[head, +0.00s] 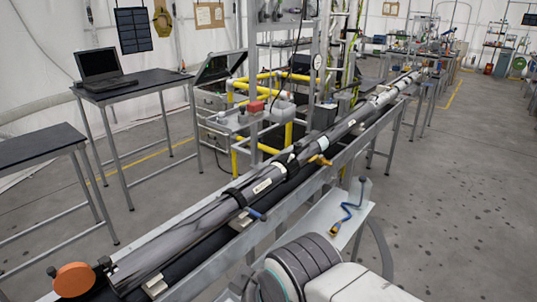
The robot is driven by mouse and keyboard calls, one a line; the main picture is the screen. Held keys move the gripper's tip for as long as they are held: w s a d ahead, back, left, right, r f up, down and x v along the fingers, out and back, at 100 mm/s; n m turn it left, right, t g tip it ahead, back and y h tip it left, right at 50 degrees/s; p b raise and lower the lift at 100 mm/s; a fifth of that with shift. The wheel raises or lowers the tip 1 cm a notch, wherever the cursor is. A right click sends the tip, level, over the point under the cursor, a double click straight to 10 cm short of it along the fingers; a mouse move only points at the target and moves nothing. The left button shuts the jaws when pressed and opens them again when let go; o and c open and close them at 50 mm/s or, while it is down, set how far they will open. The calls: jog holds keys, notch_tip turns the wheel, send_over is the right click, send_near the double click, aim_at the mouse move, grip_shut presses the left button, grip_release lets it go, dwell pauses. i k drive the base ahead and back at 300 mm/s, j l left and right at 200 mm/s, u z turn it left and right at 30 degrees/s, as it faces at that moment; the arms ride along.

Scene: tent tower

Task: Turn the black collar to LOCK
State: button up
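A long dark glossy tube (185,232) lies on a long rail bench, running from the lower left to the far upper right. A black collar (235,197) rings it near the middle left, with a blue handle (257,214) beside it. Another black band (291,161) circles the tube farther along, near an orange handle (320,160). I cannot tell which band carries the LOCK mark; no such word is readable. A small white label (262,186) sits on the tube between the two bands. My gripper is not in view.
An orange round cap (73,279) sits at the tube's near end. A light side shelf (320,222) holds a blue bent tool (348,212). A laptop (101,68) stands on a dark table at left. The floor at right (460,190) is open.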

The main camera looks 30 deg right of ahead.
aim_at(290, 161)
jog(key=l+u, duration=0.3)
jog(key=k+l+u, duration=0.1)
jog(key=l+u, duration=0.15)
jog(key=l, duration=0.25)
jog(key=k+l+u, duration=0.1)
jog(key=l+u, duration=0.2)
jog(key=k+l+u, duration=0.15)
jog(key=l+u, duration=0.15)
jog(key=l, duration=0.15)
jog(key=k+l+u, duration=0.4)
jog(key=l+u, duration=0.85)
jog(key=l, duration=0.15)
jog(key=k+l+u, duration=0.15)
jog(key=l+u, duration=0.2)
jog(key=k+l+u, duration=0.15)
jog(key=l+u, duration=0.55)
jog(key=l, duration=0.25)
